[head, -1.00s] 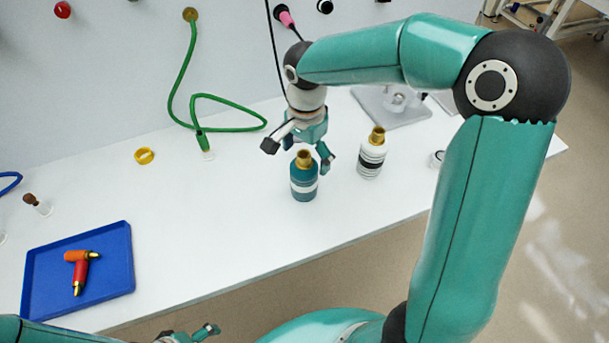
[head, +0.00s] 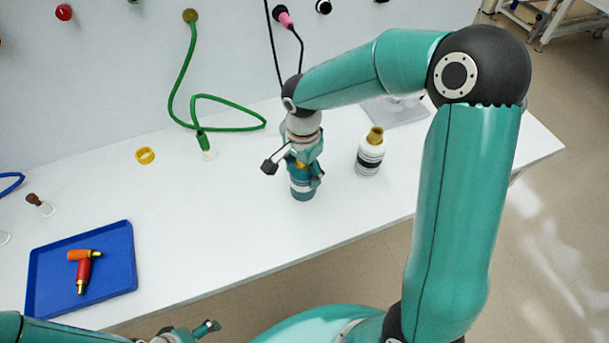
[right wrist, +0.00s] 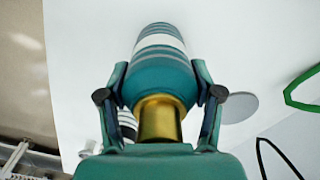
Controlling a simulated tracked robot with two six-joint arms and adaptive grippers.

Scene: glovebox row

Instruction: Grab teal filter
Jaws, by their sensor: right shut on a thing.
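The teal filter (head: 302,188) is a teal bottle-like body with white bands and a brass neck. It stands upright on the white table (head: 230,215). My right gripper (head: 302,178) is above and around it, shut on its upper body. In the right wrist view the filter (right wrist: 160,75) lies between the two fingers (right wrist: 160,95), with the brass neck toward the palm. The gripper hides most of its top in the head view. My left gripper (head: 195,332) is at the bottom edge, partly in view; its jaw state is unclear.
A white filter with dark bands and a brass neck (head: 369,155) stands right of the teal one. A blue tray (head: 120,240) holds a red and orange part (head: 83,270). The table's front middle is clear.

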